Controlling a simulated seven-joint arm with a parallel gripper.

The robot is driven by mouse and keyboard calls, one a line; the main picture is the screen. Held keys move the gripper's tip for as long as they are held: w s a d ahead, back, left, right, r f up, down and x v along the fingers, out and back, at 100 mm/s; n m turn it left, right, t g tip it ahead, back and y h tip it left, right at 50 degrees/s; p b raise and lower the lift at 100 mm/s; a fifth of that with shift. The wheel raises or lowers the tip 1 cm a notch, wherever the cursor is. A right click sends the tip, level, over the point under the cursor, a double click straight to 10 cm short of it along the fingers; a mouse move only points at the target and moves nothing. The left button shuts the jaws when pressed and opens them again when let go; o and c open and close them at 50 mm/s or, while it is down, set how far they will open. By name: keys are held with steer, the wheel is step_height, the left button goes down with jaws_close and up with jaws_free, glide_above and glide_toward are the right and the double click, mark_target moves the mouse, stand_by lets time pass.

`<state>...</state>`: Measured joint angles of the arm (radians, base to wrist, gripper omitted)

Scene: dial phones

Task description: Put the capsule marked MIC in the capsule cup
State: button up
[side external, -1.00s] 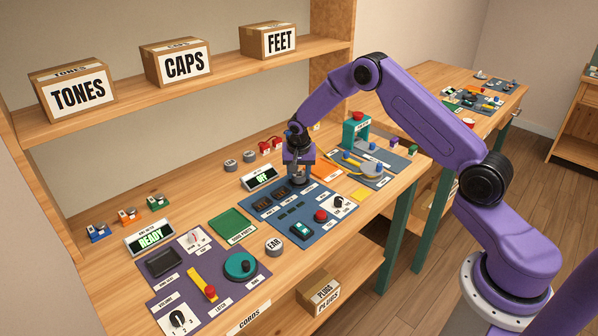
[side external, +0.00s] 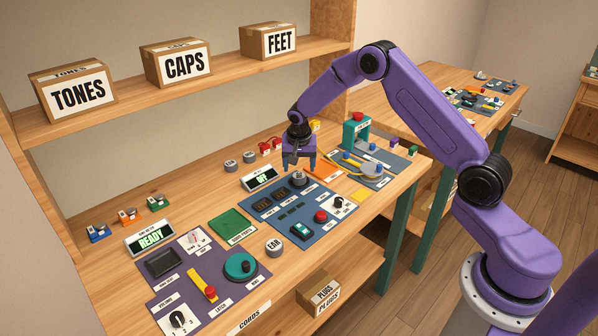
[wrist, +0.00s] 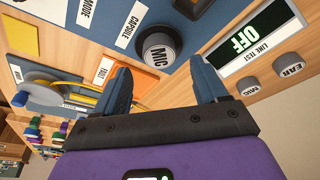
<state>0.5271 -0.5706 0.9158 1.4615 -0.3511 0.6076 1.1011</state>
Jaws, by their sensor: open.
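The capsule marked MIC (wrist: 158,53) is a round dark grey disc. It sits upright on the blue panel (side external: 318,225), beside the label CAPSULE, and also shows in the side external view (side external: 298,179). The capsule cup is at that label; its walls are hard to tell from the capsule, which covers most of it. My gripper (side external: 298,166) is directly above the capsule, apart from it, with nothing between its fingers. In the wrist view my gripper (wrist: 163,84) shows two blue fingers spread wide.
A line-test display reading OFF (side external: 260,178) stands behind the panel. Two smaller grey discs, MIC (wrist: 249,87) and EAR (wrist: 287,65), are beside it. A capsule marked EAR (side external: 274,246) lies at the panel's front left.

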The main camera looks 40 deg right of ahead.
mark_target(299, 188)
steer(key=v, duration=0.7)
steer(key=s+a+r+n+y, duration=0.1)
steer(key=s+a+r+n, duration=0.35)
steer(key=s+a, duration=0.4)
steer(key=s+a+r+n+y, duration=0.1)
steer(key=s+a+r+n, duration=0.4)
steer(key=s, duration=0.6)
steer(key=s+d+n+g, duration=0.1)
steer(key=s+n+g, duration=0.1)
steer(key=s+n, duration=1)
steer(key=s, duration=1.1)
steer(key=shift+s+y, duration=0.2)
steer(key=shift+y, duration=0.1)
steer(key=shift+c, duration=0.3)
